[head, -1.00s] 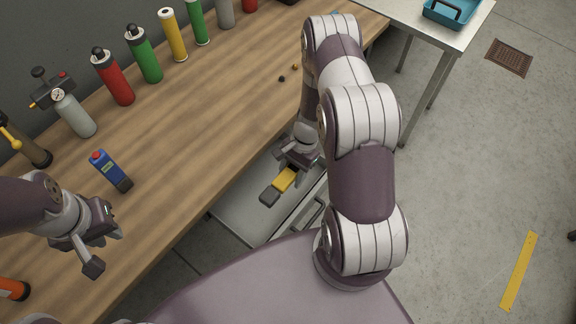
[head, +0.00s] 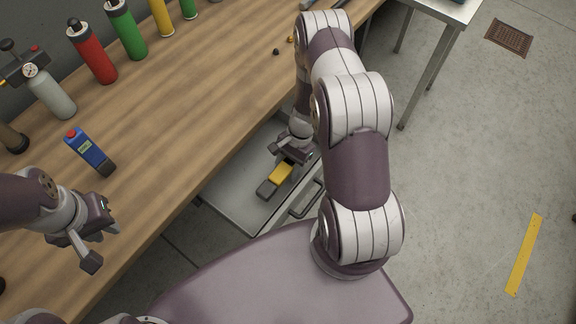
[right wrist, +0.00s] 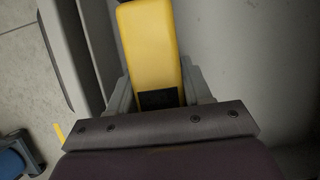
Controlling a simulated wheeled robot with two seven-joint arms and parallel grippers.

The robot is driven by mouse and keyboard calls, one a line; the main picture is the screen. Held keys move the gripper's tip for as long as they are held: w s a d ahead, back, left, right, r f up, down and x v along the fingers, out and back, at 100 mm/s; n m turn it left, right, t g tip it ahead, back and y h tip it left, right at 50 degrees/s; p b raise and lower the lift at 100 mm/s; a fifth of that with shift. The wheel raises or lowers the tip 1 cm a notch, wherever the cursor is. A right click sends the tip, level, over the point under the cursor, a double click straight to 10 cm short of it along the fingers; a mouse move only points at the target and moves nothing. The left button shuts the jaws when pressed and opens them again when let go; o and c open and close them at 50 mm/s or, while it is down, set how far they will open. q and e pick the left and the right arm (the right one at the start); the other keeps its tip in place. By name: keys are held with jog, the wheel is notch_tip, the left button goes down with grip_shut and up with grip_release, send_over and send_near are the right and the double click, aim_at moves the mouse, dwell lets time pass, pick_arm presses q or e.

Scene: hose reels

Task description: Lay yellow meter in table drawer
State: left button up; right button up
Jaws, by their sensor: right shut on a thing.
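The yellow meter (head: 281,172), a flat bar with a dark grey end, is inside the outline of the open table drawer (head: 229,188). I cannot tell whether it touches the drawer floor. My right gripper (head: 290,155) is shut on it from above. My left gripper (head: 102,236) is open and empty near the table's front edge.
A blue meter with a red top (head: 90,152) lies on the wooden table (head: 180,120). A pressure gauge bottle (head: 48,92) and several coloured cylinders line the back. The drawer handle (head: 306,198) is right of the meter. The drawer's left part is clear.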

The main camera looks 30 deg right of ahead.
jog(key=o, duration=1.2)
jog(key=v, duration=1.2)
jog(key=shift+w+d+r, duration=0.1)
jog(key=shift+r, duration=0.2)
